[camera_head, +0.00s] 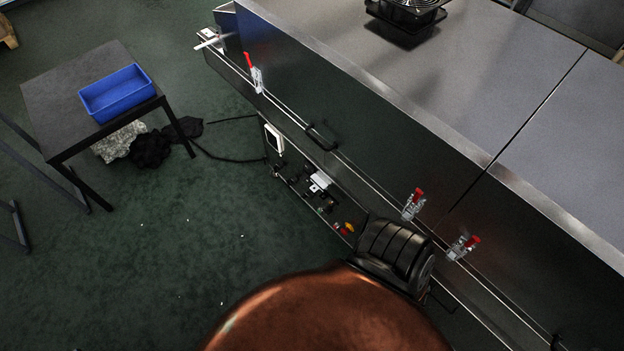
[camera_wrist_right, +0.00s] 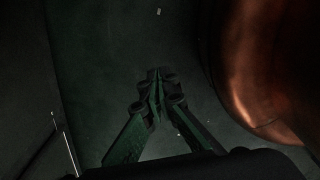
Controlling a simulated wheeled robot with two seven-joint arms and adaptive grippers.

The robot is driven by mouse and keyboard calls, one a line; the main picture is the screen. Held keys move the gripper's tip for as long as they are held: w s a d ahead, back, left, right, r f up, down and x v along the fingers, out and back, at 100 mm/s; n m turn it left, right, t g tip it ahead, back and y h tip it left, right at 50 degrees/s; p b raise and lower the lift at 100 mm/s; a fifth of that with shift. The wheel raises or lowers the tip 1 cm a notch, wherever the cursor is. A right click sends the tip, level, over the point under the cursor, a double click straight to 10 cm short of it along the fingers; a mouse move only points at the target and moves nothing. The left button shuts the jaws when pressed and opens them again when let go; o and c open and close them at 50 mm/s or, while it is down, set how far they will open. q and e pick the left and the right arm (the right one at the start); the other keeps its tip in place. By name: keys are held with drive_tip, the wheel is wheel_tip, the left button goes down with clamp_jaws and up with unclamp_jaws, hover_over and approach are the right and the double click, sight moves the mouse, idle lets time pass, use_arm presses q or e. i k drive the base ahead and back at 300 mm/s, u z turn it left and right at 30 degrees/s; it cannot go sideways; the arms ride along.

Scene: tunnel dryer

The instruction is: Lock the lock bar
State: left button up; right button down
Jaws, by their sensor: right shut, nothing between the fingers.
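The long metal tunnel dryer (camera_head: 400,120) runs diagonally across the head view. Three toggle clamps with red handles sit along its front side: one near the far left end (camera_head: 255,74), and two close together farther right, a middle one (camera_head: 412,204) and a right one (camera_head: 461,246). I cannot tell which part is the lock bar. My right gripper (camera_wrist_right: 156,82) is shut and empty over dark floor in the right wrist view. My left gripper is not in view.
A black handle (camera_head: 321,137) is on the dryer's front, above a control panel (camera_head: 318,190) with switches. A dark table (camera_head: 60,90) carries a blue bin (camera_head: 117,93) at left. A dark cable lies on the floor. The green floor (camera_head: 170,260) between is mostly clear.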

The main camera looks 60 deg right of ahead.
sight(326, 209)
drive_tip(key=z, duration=1.15)
drive_tip(key=k, duration=0.9)
drive_tip(key=z, duration=1.1)
drive_tip(key=i, duration=0.5)
